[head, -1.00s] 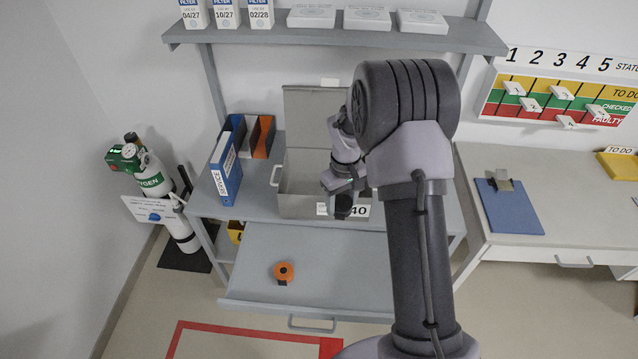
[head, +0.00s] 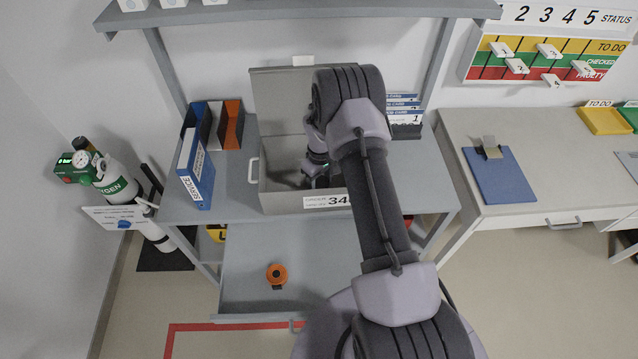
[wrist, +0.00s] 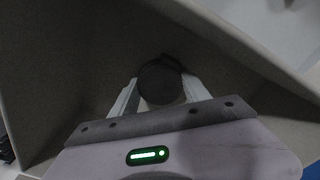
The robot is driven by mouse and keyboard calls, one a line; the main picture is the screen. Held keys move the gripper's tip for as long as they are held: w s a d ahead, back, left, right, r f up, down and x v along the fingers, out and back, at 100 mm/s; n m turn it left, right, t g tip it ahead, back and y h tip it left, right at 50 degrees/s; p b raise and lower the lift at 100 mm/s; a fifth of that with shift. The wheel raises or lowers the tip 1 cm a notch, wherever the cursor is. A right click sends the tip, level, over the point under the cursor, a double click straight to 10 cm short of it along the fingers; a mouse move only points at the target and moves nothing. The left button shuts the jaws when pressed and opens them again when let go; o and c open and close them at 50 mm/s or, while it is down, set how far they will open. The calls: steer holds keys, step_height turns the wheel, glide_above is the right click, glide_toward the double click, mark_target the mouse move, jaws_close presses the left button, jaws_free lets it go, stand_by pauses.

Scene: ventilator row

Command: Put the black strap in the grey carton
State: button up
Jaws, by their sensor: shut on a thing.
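The grey carton (head: 280,203) stands on the grey bench with its lid raised at the back and a label on its front. My gripper (head: 318,178) reaches down inside the carton, partly hidden by my arm. In the wrist view my gripper (wrist: 160,92) is shut on the black strap (wrist: 160,82), a dark round roll between the two pale fingers. The carton's inner walls surround it there. The dim picture does not show whether the strap touches the floor of the carton.
An orange strap roll (head: 277,275) lies on the pulled-out tray (head: 240,295) below the bench. A blue binder (head: 196,165) and an orange-backed folder (head: 231,125) stand left of the carton. A shelf (head: 290,14) spans above. Blue-labelled boxes (head: 403,112) stand at right.

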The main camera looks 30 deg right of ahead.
steer(key=shift+w+f, duration=0.15)
steer(key=shift+f, duration=0.2)
steer(key=o, duration=1.4)
steer(key=shift+r, duration=0.1)
